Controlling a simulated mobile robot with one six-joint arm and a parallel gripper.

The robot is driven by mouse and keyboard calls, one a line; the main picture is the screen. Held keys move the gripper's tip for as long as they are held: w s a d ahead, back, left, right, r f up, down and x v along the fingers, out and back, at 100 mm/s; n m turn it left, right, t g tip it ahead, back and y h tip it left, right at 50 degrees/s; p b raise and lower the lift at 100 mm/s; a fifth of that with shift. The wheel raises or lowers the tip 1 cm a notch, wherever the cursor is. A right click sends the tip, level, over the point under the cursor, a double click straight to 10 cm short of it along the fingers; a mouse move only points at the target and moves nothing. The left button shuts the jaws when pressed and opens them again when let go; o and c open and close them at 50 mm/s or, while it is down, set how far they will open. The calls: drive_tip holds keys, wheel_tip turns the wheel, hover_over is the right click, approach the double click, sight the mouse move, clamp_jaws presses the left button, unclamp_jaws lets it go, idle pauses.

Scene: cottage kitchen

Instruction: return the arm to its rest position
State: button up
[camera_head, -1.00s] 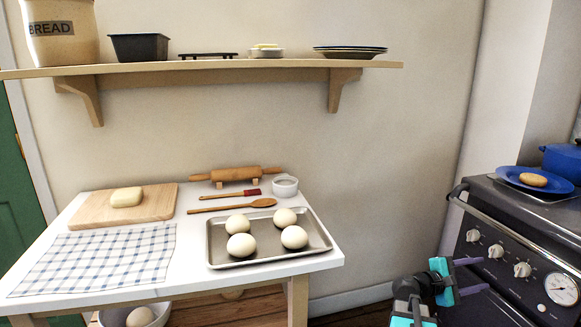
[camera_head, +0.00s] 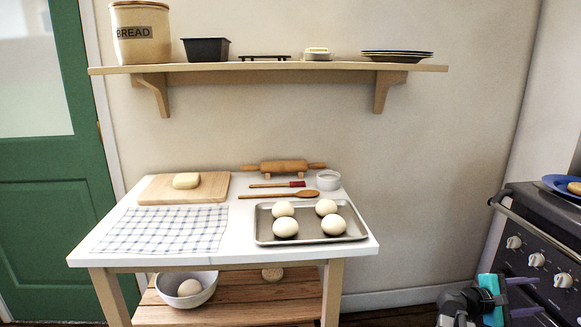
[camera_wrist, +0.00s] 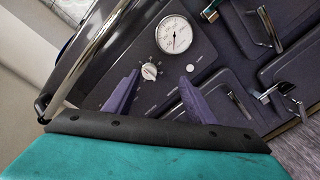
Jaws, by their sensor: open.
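My gripper (camera_head: 522,295) shows at the lower right of the head view, in front of the dark stove (camera_head: 530,262). Part of it is cut off by the bottom edge. In the wrist view my gripper's two purple fingers (camera_wrist: 157,95) stand apart with nothing between them. Beyond them is the stove front, tilted in the picture, with a round dial (camera_wrist: 174,35) and a white knob (camera_wrist: 149,71). The fingers appear clear of the stove, though the exact gap cannot be told.
A white-topped table (camera_head: 250,262) holds a baking tray (camera_head: 262,240) with several dough balls, a cutting board (camera_head: 150,191), a checked cloth (camera_head: 165,228) and a rolling pin (camera_head: 283,167). A wall shelf (camera_head: 330,67) is above. Floor shows between table and stove.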

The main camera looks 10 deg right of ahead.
drive_tip(key=w+a+f+n+t+y+p, duration=0.25)
drive_tip(key=w+a+f+p, duration=0.4)
drive_tip(key=a, duration=0.45)
drive_tip(key=s+a+f+y+p, duration=0.2)
drive_tip(key=a+f+y+p, duration=0.15)
drive_tip(key=a+f, duration=0.75)
drive_tip(key=s+a+f+m+g+y+p, duration=0.2)
drive_tip(key=s+a+f, duration=0.3)
drive_tip(key=s+a, duration=0.3)
drive_tip(key=s+a+f+m+g+y+p, duration=0.2)
drive_tip(key=s+a, duration=0.6)
drive_tip(key=a, duration=0.5)
drive_tip(key=s+a+f+m+g+y+p, duration=0.3)
drive_tip(key=s+a+f+m+y, duration=0.2)
drive_tip(key=s+a+f+y, duration=0.2)
drive_tip(key=s+a+f, duration=0.2)
drive_tip(key=a, duration=0.2)
drive_tip(key=shift+f+m, duration=0.35)
drive_tip(key=shift+f, duration=0.05)
drive_tip(key=shift+w, duration=0.1)
